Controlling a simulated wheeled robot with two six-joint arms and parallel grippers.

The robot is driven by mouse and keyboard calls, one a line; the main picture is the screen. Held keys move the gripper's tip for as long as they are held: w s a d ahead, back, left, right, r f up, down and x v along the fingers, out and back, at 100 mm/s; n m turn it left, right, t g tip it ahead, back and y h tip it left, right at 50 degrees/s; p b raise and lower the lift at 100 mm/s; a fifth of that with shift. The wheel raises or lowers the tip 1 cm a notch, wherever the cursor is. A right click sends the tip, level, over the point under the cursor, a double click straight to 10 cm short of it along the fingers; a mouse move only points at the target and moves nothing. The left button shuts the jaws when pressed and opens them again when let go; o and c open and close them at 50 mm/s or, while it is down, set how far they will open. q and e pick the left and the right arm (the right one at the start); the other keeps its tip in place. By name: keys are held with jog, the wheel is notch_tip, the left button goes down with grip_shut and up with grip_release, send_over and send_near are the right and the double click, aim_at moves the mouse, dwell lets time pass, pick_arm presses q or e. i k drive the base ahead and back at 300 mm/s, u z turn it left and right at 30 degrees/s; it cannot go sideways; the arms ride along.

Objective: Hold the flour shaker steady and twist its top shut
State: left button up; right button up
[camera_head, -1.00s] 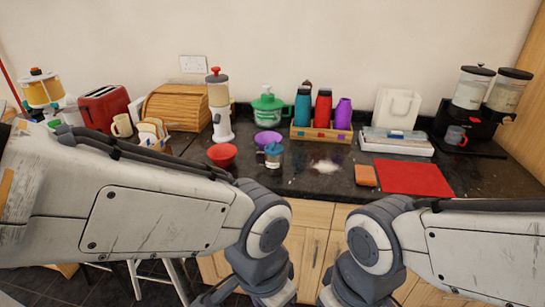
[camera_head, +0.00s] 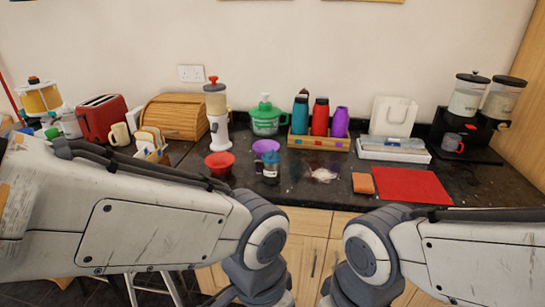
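A small canister with a dark blue upper part (camera_head: 271,168), which looks like the flour shaker, stands upright on the dark granite counter. It is in front of the purple bowl (camera_head: 266,146) and left of a patch of spilled white flour (camera_head: 323,175). It is too small to tell how its top sits. My two arms come in from the lower left and lower right, below the shaker in the picture. Both grippers are out of view below the frame, apart from the shaker as far as I can see.
A red bowl (camera_head: 219,164) is left of the shaker. An orange sponge (camera_head: 363,183) and red mat (camera_head: 412,185) lie to the right. Behind are a green-lidded pot (camera_head: 266,118) and a wooden tray (camera_head: 319,143) with bottles. The counter's front strip looks clear.

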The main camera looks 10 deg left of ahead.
aim_at(270, 158)
jog(key=u, duration=0.7)
jog(key=i, duration=1.1)
jog(key=z, duration=0.05)
